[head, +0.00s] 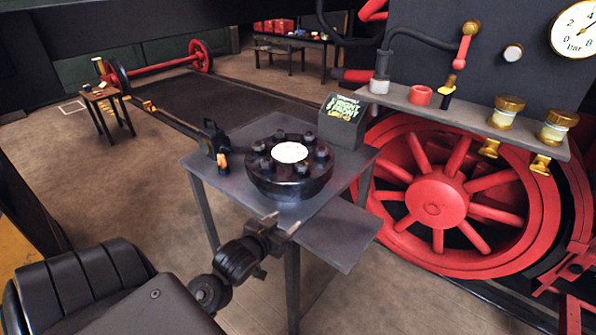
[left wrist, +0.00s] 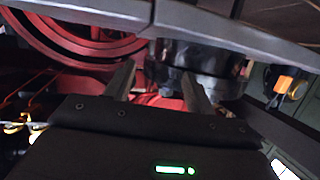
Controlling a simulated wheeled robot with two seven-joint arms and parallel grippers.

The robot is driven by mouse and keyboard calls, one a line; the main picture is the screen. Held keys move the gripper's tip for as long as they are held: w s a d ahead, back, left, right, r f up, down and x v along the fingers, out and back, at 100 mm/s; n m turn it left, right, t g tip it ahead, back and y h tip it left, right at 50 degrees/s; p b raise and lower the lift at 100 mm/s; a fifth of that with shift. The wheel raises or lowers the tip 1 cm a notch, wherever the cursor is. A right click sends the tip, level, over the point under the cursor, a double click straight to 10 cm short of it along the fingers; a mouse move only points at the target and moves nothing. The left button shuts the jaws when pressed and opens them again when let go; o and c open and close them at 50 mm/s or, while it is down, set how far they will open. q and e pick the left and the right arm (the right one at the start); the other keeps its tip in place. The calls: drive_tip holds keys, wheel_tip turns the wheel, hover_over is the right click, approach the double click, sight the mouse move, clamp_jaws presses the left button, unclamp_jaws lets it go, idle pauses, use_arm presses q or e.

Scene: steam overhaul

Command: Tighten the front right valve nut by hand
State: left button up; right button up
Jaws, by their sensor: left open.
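A round black valve housing (head: 285,185) with a white centre disc (head: 290,152) stands on the small grey table (head: 215,170). Several dark nuts ring its top, including one at the near right (head: 308,170). My left gripper (head: 283,222) is open and empty, in front of the housing near the table's front edge, apart from the nuts. In the left wrist view, my left gripper's (left wrist: 160,88) two fingers are spread, with a dark shape behind them that looks like the housing (left wrist: 205,62). I cannot tell which nut is loose. My right gripper is out of view.
A box marked "Right Front" (head: 342,120) stands at the table's back right. A black and orange tool (head: 217,145) is at its left edge. A lower grey shelf (head: 340,238) juts out at the front right. A red wheel (head: 437,200) is to the right.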

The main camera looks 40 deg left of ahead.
sight(298, 169)
use_arm(q)
drive_tip(key=w+a+r+t+y, duration=0.1)
drive_tip(key=w+a+r+t, duration=0.25)
drive_tip(key=r, duration=0.35)
drive_tip(key=shift+n, duration=0.3)
drive_tip(key=x, duration=0.3)
drive_tip(key=p+x, duration=0.1)
drive_tip(key=x, duration=0.5)
drive_tip(key=shift+a, duration=0.35)
drive_tip(key=shift+w+a, duration=0.1)
drive_tip(key=shift+w, duration=0.55)
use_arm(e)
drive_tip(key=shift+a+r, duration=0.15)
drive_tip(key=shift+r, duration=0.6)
use_arm(q)
drive_tip(key=shift+c, duration=0.3)
